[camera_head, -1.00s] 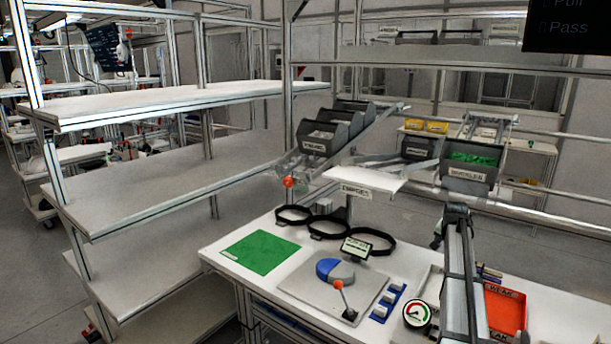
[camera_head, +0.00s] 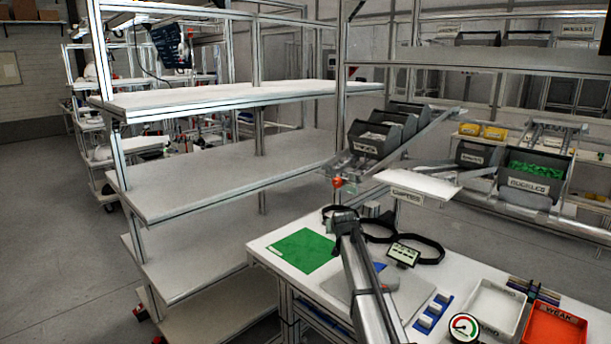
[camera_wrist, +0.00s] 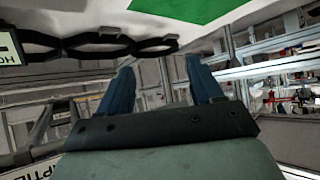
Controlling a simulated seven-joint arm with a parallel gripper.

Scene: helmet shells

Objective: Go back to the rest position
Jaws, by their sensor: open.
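My gripper shows in the wrist view (camera_wrist: 162,85), with its two blue fingers apart and nothing between them. In the head view my arm (camera_head: 370,285) reaches up over the workbench (camera_head: 262,243), in front of the grey plate. The fingertips are not clear there. The green mat (camera_head: 304,251) lies left of the arm. Black ring-shaped bands (camera_head: 428,257) lie at the back of the bench, partly behind the arm. In the wrist view the bands (camera_wrist: 95,47) and the green mat (camera_wrist: 190,8) appear near the top edge.
An empty white tray (camera_head: 488,306), a red bin (camera_head: 556,328), a round gauge (camera_head: 464,327) and blue holders (camera_head: 432,313) sit right of the arm. Grey part bins (camera_head: 376,138) stand on a rack behind. Empty white shelves (camera_head: 225,175) stand to the left.

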